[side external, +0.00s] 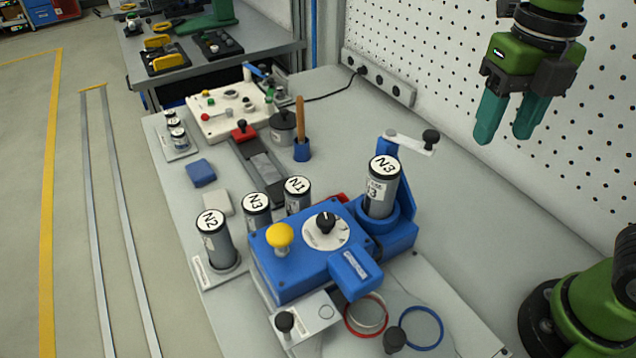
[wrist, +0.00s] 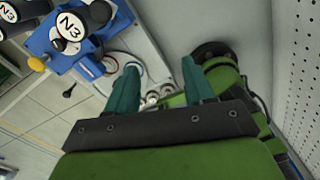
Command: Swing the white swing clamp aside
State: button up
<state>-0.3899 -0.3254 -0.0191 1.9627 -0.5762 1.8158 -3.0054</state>
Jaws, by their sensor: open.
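The white swing clamp (side external: 408,142) is a short white arm with a black knob (side external: 431,137) at its free end, on top of a blue post (side external: 402,185). It points to the right in the side view, away from the grey N3 canister (side external: 380,192), and does not cover its top. That canister stands upright in the blue fixture's round seat (side external: 385,229). My gripper (side external: 506,134) is open and empty, its green fingers pointing down, to the right of the clamp and apart from it. The fingers (wrist: 160,85) also show in the wrist view, where I cannot make out the clamp.
The blue unit (side external: 290,272) has a yellow button (side external: 279,236) and a black dial (side external: 325,222). Canisters N2 (side external: 217,245), N3 and N1 stand to its left. A pegboard wall (side external: 440,60) rises behind. The bench right of the clamp is clear.

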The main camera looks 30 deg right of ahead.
jog(key=s+d, duration=0.2)
jog(key=s, duration=0.4)
jog(key=shift+s+d+r, duration=0.3)
jog(key=shift+s, duration=0.05)
jog(key=w+d+f+n+t+y, duration=0.1)
jog(key=w+f+n+t, duration=0.1)
jog(key=n, duration=1.6)
jog(key=w+d+f+n+t+y, duration=0.1)
jog(key=w+f+n+t, duration=0.2)
jog(key=n, duration=1.4)
jog(key=w+t, duration=0.2)
jog(key=w, duration=0.1)
jog(key=shift+d+f+n, duration=0.35)
jog(key=shift+n, duration=0.05)
